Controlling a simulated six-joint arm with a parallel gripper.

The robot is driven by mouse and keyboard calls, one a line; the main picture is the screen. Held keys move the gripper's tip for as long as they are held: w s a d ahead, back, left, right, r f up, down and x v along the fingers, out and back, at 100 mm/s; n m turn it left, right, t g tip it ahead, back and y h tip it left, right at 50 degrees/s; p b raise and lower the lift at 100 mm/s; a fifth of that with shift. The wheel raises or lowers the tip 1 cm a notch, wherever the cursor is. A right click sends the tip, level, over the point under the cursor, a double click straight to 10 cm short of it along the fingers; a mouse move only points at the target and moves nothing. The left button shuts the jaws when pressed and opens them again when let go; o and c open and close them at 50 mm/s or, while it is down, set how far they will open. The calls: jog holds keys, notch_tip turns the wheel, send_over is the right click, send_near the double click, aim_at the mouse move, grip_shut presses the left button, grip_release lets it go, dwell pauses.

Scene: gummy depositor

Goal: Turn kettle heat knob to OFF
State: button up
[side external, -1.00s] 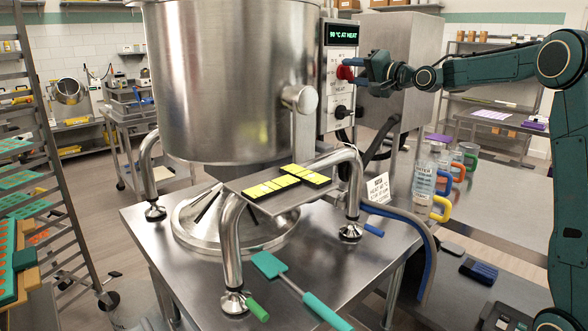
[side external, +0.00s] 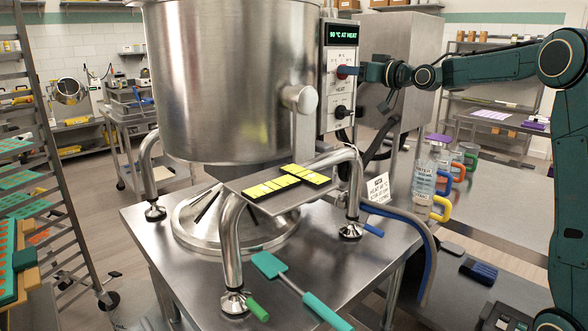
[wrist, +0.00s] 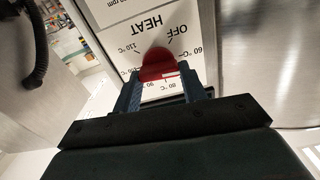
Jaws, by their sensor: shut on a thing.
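The red heat knob (side external: 342,72) is on the kettle's control panel (side external: 341,55), above a black knob. In the wrist view, the red knob (wrist: 157,64) sits between the two blue fingers of my gripper (wrist: 159,85), which is shut on it. The dial labels appear upside down there, with OFF (wrist: 177,32) at upper right of the knob. The knob's pale mark lies at its lower right, near the 80 °C side. In the side view my gripper (side external: 350,71) reaches the panel from the right and partly hides the knob. The display (side external: 342,35) reads about 90 °C AT HEAT.
The black lower knob (side external: 341,112) sits just below. The large steel kettle (side external: 230,80) stands left of the panel.

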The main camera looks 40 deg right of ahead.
jog(key=shift+a+f+n, duration=0.1)
jog(key=shift+a+n, duration=0.05)
jog(key=shift+n, duration=2.35)
jog(key=shift+a+n, duration=0.15)
jog(key=shift+n, duration=2.35)
jog(key=o, duration=1)
jog(key=shift+s, duration=0.2)
jog(key=s, duration=1.3)
jog(key=shift+s, duration=0.25)
